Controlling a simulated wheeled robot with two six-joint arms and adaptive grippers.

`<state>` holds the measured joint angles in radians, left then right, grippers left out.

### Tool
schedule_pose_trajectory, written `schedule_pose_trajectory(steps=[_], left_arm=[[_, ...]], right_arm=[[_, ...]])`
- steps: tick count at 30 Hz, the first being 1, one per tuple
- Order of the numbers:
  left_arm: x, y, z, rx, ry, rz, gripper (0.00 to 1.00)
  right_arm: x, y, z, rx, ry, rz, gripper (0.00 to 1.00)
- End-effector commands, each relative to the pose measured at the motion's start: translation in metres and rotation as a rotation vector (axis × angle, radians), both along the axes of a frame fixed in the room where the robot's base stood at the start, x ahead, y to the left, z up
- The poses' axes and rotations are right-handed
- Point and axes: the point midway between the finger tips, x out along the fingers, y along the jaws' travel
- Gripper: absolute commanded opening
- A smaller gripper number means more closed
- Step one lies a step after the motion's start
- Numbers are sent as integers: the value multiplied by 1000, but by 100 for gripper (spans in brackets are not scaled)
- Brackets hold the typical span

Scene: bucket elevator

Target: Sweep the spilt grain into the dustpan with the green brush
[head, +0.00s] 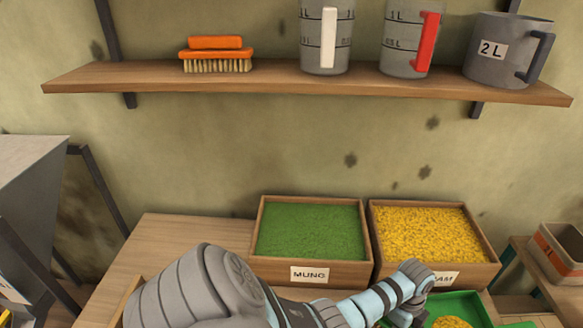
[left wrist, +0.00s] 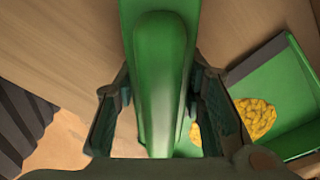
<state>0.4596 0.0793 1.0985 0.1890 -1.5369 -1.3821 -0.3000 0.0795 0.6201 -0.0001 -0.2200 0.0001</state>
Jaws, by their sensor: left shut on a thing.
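My left gripper (left wrist: 162,85) is shut on the handle of the green brush (left wrist: 160,60), which fills the middle of the left wrist view. The green dustpan (left wrist: 275,75) lies to its right on the wooden surface, with a heap of yellow grain (left wrist: 256,117) in it. A smaller patch of yellow grain (left wrist: 195,134) shows right beside the brush, partly hidden by the gripper. In the head view the dustpan (head: 474,305) is at the bottom edge, partly cut off, with yellow grain (head: 452,322). The brush's bristles are hidden. My right gripper is not in view.
Wooden bins of green mung (head: 312,230) and yellow grain (head: 432,233) stand at the back of the bench (head: 170,245). A shelf (head: 270,84) above holds an orange brush (head: 216,54) and several measuring jugs (head: 408,40). My left arm crosses in front of the bins.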

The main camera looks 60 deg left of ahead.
Motion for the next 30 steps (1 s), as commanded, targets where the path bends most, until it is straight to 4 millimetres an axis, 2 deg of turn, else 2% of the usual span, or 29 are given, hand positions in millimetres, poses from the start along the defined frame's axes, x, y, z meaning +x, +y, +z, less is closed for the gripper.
schedule_pose_trajectory(steps=[6, 9, 12, 19, 30], left_arm=[[3, -7, -1, -1, -2, 2, 2], [3, -7, 8, 0, 0, 4, 2], [2, -7, 25, 1, -4, 3, 2], [1, -6, 38, 0, 0, 6, 2], [4, -11, 61, 1, -3, -6, 2]], right_arm=[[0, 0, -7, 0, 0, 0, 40], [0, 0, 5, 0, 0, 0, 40], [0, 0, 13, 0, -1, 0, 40], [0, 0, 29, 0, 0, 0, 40], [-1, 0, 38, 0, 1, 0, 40]])
